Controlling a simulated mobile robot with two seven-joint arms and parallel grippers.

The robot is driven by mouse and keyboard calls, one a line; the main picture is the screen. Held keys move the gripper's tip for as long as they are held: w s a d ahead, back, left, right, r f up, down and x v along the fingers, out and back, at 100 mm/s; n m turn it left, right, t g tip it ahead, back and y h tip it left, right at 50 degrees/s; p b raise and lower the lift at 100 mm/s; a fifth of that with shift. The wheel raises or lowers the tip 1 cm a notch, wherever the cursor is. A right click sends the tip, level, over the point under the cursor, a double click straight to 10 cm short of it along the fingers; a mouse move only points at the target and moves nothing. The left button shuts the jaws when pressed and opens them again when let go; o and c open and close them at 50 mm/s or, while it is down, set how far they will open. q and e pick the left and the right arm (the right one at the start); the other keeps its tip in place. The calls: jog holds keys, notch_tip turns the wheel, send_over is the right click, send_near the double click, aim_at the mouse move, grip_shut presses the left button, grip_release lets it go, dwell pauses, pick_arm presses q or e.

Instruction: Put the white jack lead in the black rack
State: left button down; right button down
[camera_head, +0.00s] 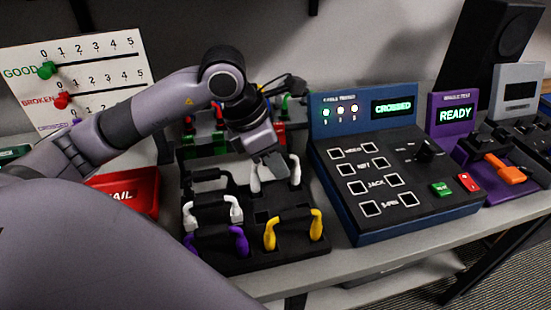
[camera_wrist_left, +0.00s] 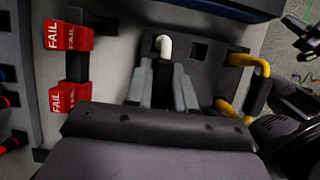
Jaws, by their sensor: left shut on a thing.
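The black rack (camera_head: 262,208) lies on the table in the middle of the head view, with several leads in it. My left gripper (camera_head: 272,168) is shut on a white lead (camera_head: 295,172) at the rack's back right, with white ends showing on both sides of the fingers. In the left wrist view the fingers (camera_wrist_left: 162,88) cover most of this lead, and one white end (camera_wrist_left: 164,46) shows at the rack's surface. Whether it is fully seated is hidden. Another white lead (camera_head: 212,212) stands in the rack's front left. My right gripper is not in view.
A purple lead (camera_head: 238,240) and a yellow lead (camera_head: 316,225) stand at the rack's front. A blue tester (camera_head: 340,195) reading CROSSED is close on the right, with a purple READY unit (camera_head: 452,100) beyond. A red FAIL tray (camera_head: 130,188) is left.

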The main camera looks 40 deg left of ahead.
pick_arm(q)
jog(key=shift+f+b, duration=0.45)
jog(key=shift+b, duration=0.25)
dwell(0.8)
jog(key=shift+c, duration=1.6)
grip_release()
jog(key=shift+r+p, duration=2.9)
jog(key=shift+r, duration=1.15)
